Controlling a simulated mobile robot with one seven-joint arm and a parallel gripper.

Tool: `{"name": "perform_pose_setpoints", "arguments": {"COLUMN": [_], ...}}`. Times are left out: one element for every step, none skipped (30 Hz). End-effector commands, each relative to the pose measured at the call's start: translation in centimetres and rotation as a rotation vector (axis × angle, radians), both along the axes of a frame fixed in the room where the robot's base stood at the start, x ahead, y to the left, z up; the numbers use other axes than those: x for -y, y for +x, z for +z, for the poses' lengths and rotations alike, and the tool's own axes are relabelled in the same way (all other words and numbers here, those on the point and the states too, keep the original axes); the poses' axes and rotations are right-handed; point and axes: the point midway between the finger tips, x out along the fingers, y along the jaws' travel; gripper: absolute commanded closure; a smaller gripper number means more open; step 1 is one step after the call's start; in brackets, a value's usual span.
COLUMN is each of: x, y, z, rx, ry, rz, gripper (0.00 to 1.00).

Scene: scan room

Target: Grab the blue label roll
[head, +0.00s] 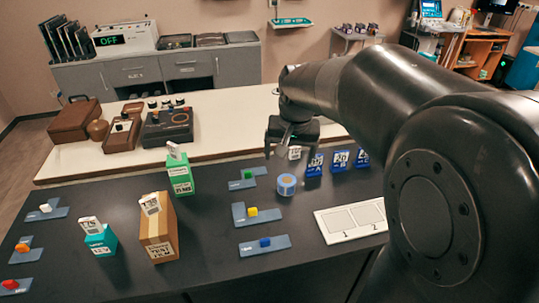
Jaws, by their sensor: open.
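The blue label roll (287,185) stands on the dark table, right of the middle of the head view. It is a short blue cylinder with a pale band and a light top. My gripper (291,150) is open and empty above and slightly behind the roll, apart from it. The fingers are dark and partly blurred into the arm, so their exact gap is hard to see.
Blue numbered cards (340,160) stand right of the roll, and a white two-square plate (350,219) lies in front of them. Blue holders with green (248,174), yellow (252,211) and blue (265,243) pieces lie to the left. A green box (180,178), brown box (157,232) and teal box (101,242) stand farther left.

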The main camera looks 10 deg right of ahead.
Motion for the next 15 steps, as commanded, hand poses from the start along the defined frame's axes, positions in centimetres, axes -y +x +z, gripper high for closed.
{"name": "perform_pose_setpoints", "arguments": {"x": [0.4,0.6,0.8,1.0,1.3,1.5,1.8,2.0,2.3,2.5,2.7,3.0,3.2,3.4,3.7], "y": [1.5,2.3,3.4,4.2,5.0,6.0,6.8,7.6,8.5,9.3,10.0,10.8,11.5,12.0,12.7], "z": [-1.0,-1.4,-2.1,-2.7,-3.2,-4.1,-4.7,-5.4,-6.3,-7.0,-7.8,-8.8,-9.5,-10.2,-11.1], "rx": [-0.023,-0.035,-0.048,-0.060,-0.071,-0.085,-0.095,-0.106,-0.120,-0.131,-0.141,-0.155,-0.164,-0.174,-0.185], "ry": [0.005,0.007,0.010,0.013,0.015,0.018,0.020,0.021,0.024,0.026,0.027,0.028,0.030,0.031,0.032], "rz": [-0.020,-0.032,-0.050,-0.062,-0.075,-0.092,-0.104,-0.116,-0.134,-0.146,-0.158,-0.175,-0.186,-0.196,-0.211], "gripper": [0.15,0.15,0.15,0.15,0.15,0.15,0.15,0.15,0.15,0.15,0.15,0.15,0.15,0.15,0.15]}}
